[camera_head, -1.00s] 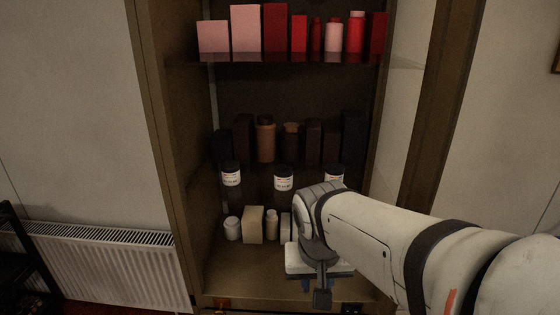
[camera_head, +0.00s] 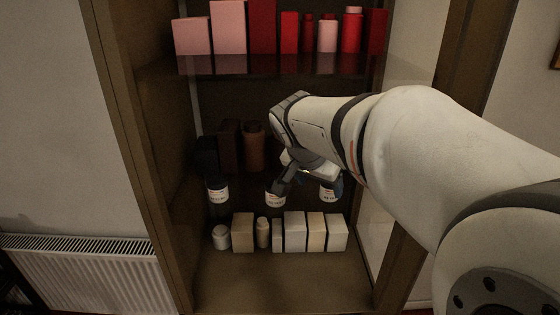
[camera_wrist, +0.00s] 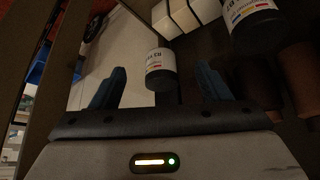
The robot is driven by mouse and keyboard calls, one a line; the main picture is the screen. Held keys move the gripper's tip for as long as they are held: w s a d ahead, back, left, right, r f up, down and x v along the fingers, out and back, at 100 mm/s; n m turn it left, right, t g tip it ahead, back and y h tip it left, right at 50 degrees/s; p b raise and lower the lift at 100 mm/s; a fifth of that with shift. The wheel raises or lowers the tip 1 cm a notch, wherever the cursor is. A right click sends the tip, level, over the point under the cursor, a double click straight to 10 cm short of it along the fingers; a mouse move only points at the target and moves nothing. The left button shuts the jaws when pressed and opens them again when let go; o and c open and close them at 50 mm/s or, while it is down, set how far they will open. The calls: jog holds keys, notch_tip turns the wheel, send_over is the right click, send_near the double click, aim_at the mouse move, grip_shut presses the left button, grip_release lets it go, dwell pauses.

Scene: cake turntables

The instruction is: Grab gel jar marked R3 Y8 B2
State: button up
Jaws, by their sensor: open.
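Three white jars with dark lids stand on the middle shelf in the head view: a left jar (camera_head: 218,192), a middle jar (camera_head: 275,198) and a right jar (camera_head: 328,192). My gripper (camera_head: 311,183) is in front of the middle and right jars and partly hides both. In the wrist view, my gripper (camera_wrist: 160,72) is open. One jar (camera_wrist: 160,62), apparently the right one, shows upside down between the fingers, beyond them and not gripped. Its label seems to include R3; the rest is too small to read. The middle jar (camera_wrist: 252,24) appears at upper right.
Brown bottles and dark boxes (camera_head: 228,146) stand behind the jars. Pale boxes (camera_head: 294,232) and small jars fill the shelf below. Pink and red containers (camera_head: 262,27) line the upper shelf. The cabinet's side walls (camera_head: 140,150) bound the space.

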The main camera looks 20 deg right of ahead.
aim_at(330, 188)
jog(key=w+d, duration=0.2)
jog(key=shift+w+d, duration=0.1)
jog(key=shift+d, duration=0.3)
jog(key=x, duration=0.5)
jog(key=shift+w+d+p, duration=0.25)
jog(key=shift+w+p, duration=0.05)
jog(key=shift+p, duration=0.05)
jog(key=c, duration=1.1)
jog(key=shift+r, duration=0.1)
